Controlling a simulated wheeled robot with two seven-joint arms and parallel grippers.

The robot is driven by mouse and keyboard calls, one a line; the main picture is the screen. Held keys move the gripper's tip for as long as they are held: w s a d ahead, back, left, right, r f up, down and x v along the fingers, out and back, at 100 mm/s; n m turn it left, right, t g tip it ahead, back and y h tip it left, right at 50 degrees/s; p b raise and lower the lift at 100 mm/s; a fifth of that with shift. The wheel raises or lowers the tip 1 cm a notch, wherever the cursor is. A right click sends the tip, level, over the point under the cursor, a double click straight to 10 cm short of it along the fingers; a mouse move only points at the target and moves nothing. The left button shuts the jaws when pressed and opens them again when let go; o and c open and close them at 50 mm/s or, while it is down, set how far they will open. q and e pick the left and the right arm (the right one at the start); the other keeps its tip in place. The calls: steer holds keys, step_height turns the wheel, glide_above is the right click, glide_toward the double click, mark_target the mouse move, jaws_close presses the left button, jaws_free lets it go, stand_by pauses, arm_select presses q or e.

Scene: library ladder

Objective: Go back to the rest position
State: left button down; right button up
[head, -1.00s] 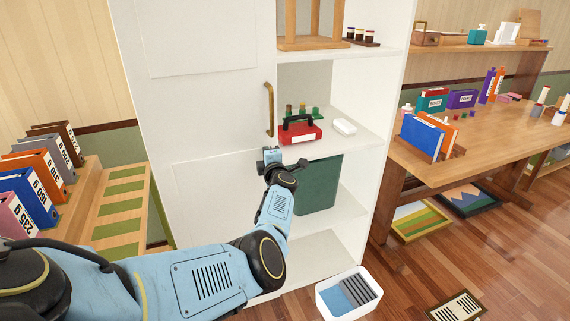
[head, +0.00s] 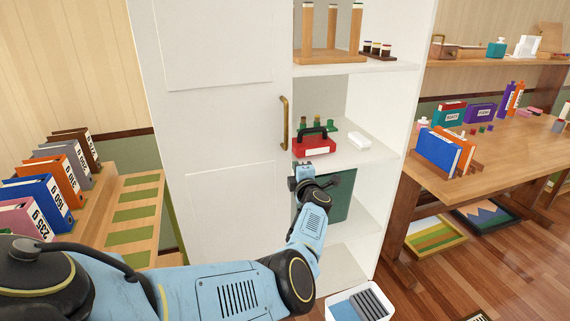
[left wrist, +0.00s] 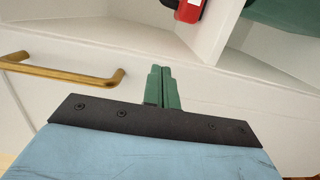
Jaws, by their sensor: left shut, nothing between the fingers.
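My left gripper (head: 304,172) is in front of the open side of the white cabinet, just below the shelf with the red box. In the left wrist view its two green fingers (left wrist: 162,87) are together with nothing between them. The brass door handle (head: 285,122) is up and to the left of the gripper in the head view, and it also shows at the left of the left wrist view (left wrist: 62,68). The fingers are apart from the handle. My right gripper is not in view.
The white cabinet (head: 225,130) stands straight ahead. Its shelves hold a red box (head: 314,147), a white block (head: 359,141) and a green panel (head: 340,192). A white bin (head: 335,309) is on the floor. Binders stand at left; a wooden desk (head: 500,165) is at right.

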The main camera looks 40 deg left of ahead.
arm_select(q)
steer(key=s+d+f+m+t+h, duration=0.25)
steer(key=d+f+m, duration=0.35)
steer(key=f, duration=0.3)
steer(key=s+d+f+m+t+h, duration=0.1)
steer(key=s+d+f+m+h, duration=0.1)
steer(key=d+f+m+h, duration=0.35)
steer(key=s+d+f+m+g+h, duration=0.2)
steer(key=s+d+f+m, duration=0.25)
steer(key=s+f, duration=0.5)
steer(key=s+d+f+m+g+h, duration=0.25)
steer(key=s+f+m, duration=0.3)
steer(key=f, duration=0.65)
steer(key=s+d+f+m+g, duration=0.1)
steer(key=s+f+m+g, duration=0.2)
steer(key=s, duration=1.1)
steer(key=s+d+f+m+g+h, duration=0.1)
steer(key=s+f, duration=0.6)
steer(key=s, duration=0.7)
steer(key=s+d+f+m+g+h, duration=0.1)
steer(key=s+d+f+m+g, duration=0.2)
steer(key=s, duration=1)
step_height(320, 180, down, 2)
steer(key=m+g, duration=0.1)
steer(key=m, duration=0.2)
steer(key=shift+s+f+g, duration=0.25)
steer(key=shift+s+g, duration=0.05)
steer(key=shift+s, duration=0.1)
